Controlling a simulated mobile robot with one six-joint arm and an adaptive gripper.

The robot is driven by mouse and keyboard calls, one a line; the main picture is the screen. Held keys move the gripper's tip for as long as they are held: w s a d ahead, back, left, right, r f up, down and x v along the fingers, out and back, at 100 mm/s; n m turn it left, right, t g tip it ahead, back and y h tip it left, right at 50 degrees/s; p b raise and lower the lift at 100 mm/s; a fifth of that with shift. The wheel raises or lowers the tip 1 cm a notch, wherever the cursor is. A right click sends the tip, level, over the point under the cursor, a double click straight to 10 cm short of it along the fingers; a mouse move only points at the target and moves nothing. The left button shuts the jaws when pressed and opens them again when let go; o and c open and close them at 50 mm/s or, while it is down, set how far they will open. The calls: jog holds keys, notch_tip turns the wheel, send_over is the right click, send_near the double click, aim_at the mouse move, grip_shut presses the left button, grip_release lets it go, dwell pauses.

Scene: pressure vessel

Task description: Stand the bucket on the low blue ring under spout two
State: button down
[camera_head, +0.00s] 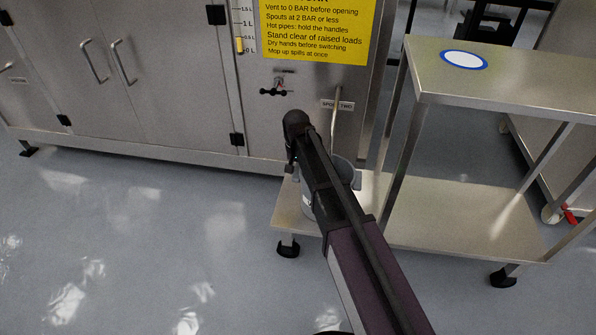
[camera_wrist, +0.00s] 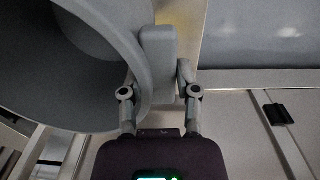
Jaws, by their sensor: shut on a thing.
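The grey bucket (camera_head: 345,172) is over the left end of the cart's lower shelf, partly hidden behind my arm. I cannot tell whether it touches the shelf. In the wrist view the open bucket (camera_wrist: 40,90) fills the upper left, with a grey upright grip (camera_wrist: 158,60) at its wall. My gripper (camera_wrist: 160,78) is shut on this grip, one finger on each side. Spout two (camera_head: 334,124) is a thin pipe beside its label, above and behind the bucket. A blue ring (camera_head: 464,60) lies on the upper shelf; no low blue ring is visible.
The steel cart has an upper shelf (camera_head: 530,84) and a lower shelf (camera_head: 440,220), joined by legs beside the bucket. A steel cabinet (camera_head: 170,70) with a yellow sign (camera_head: 315,28) stands behind. The lower shelf's right part and the floor at left are clear.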

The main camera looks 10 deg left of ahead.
jog(key=shift+f, duration=0.1)
jog(key=shift+c, duration=1.8)
grip_release()
notch_tip(320, 180, up, 12)
jog(key=p, duration=1.2)
jog(key=shift+a, duration=0.1)
